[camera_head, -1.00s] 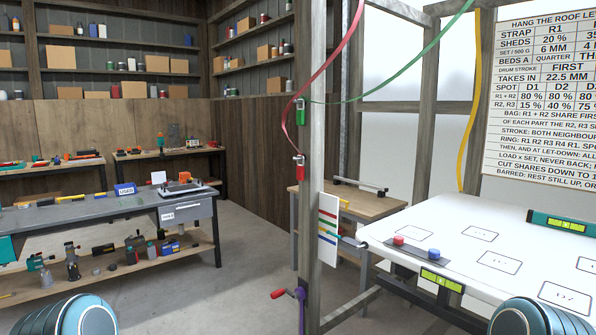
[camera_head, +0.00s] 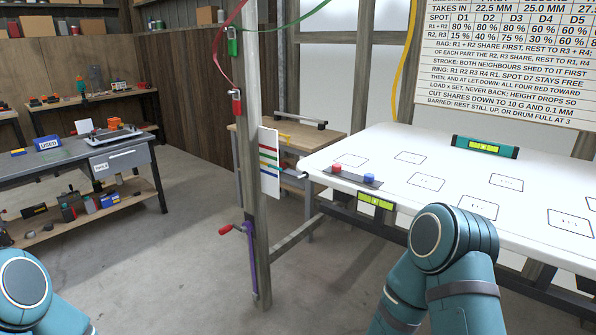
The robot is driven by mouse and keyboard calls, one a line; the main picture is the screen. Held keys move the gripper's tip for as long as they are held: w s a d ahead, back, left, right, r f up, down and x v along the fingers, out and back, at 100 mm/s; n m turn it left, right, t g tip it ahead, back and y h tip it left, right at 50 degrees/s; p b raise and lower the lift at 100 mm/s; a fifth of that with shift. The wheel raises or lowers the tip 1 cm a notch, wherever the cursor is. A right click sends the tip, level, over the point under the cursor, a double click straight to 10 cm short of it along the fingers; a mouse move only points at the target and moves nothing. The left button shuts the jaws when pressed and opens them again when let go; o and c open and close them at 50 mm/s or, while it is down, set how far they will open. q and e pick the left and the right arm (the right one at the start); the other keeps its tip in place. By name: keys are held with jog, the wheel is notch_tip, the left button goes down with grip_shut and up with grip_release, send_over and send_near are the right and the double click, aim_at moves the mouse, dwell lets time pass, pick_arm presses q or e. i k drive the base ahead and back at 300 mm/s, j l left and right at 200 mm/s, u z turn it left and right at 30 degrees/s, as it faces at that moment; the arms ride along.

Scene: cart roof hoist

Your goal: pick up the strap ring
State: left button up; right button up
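I cannot make out a strap ring for certain in this view. A red strap (camera_head: 216,50) hangs in a loop beside the wooden post and runs down to a red clip (camera_head: 237,104) on it. A green clip (camera_head: 233,46) sits above, with a green strap (camera_head: 290,29) running off to the right. A yellow strap (camera_head: 401,75) hangs by the window at the back. A purple piece (camera_head: 251,262) is low on the post, near a red-handled crank (camera_head: 226,230). Only upper parts of my two arms show, at the lower left and lower right; both grippers are outside the picture.
A white panel (camera_head: 390,145) with marked rectangles, red and blue knobs and a green level (camera_head: 485,147) fills the right side. The post (camera_head: 249,150) carries a colour-striped card (camera_head: 269,163). A grey workbench (camera_head: 60,158) stands left. Floor between bench and post is clear.

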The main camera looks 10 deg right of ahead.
aim_at(237, 104)
jog(key=i+j+z, duration=0.2)
jog(key=i, duration=0.35)
jog(key=i+j+z, duration=0.25)
jog(key=i, duration=0.25)
jog(key=i+j+z, duration=0.2)
jog(key=i+j, duration=0.25)
